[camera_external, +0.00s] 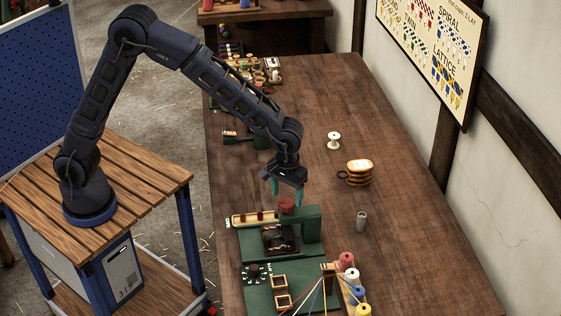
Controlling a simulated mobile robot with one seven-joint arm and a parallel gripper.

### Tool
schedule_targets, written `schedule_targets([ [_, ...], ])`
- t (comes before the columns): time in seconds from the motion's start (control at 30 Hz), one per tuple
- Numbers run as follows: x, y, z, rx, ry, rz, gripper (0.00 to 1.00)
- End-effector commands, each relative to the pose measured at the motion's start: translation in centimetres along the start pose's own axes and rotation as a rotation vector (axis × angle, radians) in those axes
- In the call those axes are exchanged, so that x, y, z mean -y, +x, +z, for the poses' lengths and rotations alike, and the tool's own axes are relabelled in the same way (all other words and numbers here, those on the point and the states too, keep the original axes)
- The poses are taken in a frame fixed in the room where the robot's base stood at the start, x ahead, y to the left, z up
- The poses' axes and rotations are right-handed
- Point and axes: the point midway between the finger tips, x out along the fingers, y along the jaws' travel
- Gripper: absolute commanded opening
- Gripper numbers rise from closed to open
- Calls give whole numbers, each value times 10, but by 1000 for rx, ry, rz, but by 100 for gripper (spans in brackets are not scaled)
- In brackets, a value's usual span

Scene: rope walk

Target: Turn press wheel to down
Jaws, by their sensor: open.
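The green press (311,228) stands on the near half of the long wooden table, with a dark plate and a light strip with dark red pegs on its left side. The press wheel looks to be the small dark red round piece (287,204) at the top of the press. My gripper (287,193) points down just above this wheel with its teal fingers apart. One finger is on each side of the wheel from this angle. I cannot tell if the fingers touch it. The wheel's turned position is too small to read.
A green board with a black dial (257,275) and bobbins of coloured thread (347,262) lie in front of the press. A grey cylinder (361,221), a tan banded jar (359,173) and a white spool (334,140) stand to the right. The table's right side is mostly clear.

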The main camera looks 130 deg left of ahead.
Motion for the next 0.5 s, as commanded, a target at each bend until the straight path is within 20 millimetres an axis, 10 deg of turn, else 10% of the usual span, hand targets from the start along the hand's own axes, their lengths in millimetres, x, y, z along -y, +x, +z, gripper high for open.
schedule_targets([
  [0.5,0,27,0,0,1,-1,66],
])
